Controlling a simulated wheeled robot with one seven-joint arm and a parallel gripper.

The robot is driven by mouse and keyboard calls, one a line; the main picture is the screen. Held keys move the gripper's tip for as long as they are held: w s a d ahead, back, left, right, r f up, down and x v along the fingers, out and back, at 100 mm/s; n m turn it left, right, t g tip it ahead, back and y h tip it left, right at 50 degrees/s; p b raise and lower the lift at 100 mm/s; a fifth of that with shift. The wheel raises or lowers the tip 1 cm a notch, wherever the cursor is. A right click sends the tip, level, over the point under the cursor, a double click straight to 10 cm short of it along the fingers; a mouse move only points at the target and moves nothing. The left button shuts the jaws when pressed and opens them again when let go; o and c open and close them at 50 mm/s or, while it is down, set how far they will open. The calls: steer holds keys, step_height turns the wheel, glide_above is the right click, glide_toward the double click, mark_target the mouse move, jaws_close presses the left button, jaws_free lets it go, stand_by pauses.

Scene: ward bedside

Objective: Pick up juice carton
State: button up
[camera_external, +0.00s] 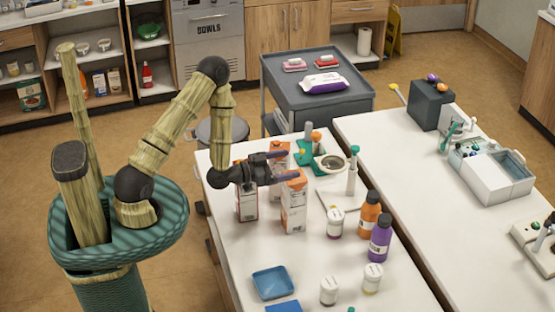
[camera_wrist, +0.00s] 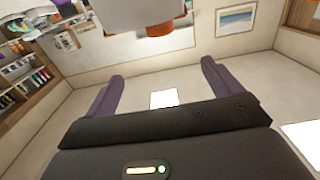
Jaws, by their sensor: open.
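Tall white-and-orange cartons stand on the white table. The front one (camera_external: 293,210) is upright just below my gripper's fingers in the outside view. Another, darker-edged carton (camera_external: 246,203) stands to its left, partly behind my wrist. A third (camera_external: 279,155) is behind my gripper, mostly hidden. I cannot tell which is the juice carton. My gripper (camera_external: 288,166) is open, its fingers pointing right at about carton-top height. In the wrist view my gripper (camera_wrist: 162,78) has nothing between its purple fingers. A white shape with an orange part (camera_wrist: 150,18) shows above them; I cannot tell whether it is a carton.
A green stand (camera_external: 310,152) and a teal-topped white stand (camera_external: 351,178) are behind. A blue tray (camera_external: 273,282) lies in front.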

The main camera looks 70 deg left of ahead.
steer(key=s+a+f+n+g+y+p, duration=0.2)
steer(key=s+a+f+g+p, duration=0.1)
steer(key=s+g+p, duration=0.4)
steer(key=s+a+f+n+g+y+p, duration=0.25)
steer(key=s+g+p, duration=0.25)
steer(key=s, duration=0.5)
steer(key=s+a+f+n+g+y+p, duration=0.1)
steer(key=s+a+f+n+g+p, duration=0.25)
steer(key=s+g+p, duration=0.35)
steer(key=s+d+f+n+g+h+b, duration=0.25)
steer(key=s+d+n+h, duration=0.2)
steer(key=s, duration=0.25)
steer(key=s+d+f+n+g+h+b, duration=0.2)
steer(key=s+d+f+n+h+b, duration=0.1)
steer(key=s+d+f+h+b, duration=0.25)
steer(key=w+f+n+t+h+b, duration=0.25)
steer(key=w+n+t+h, duration=0.25)
steer(key=w+n+t, duration=0.4)
steer(key=w+a+r+n+t+y+b, duration=0.2)
steer(key=w+a+r+n+t+y, duration=0.7)
steer(key=t, duration=0.5)
steer(key=shift+w+a+r+n, duration=0.4)
steer(key=shift+w+a+n, duration=0.7)
steer(key=shift+w, duration=0.15)
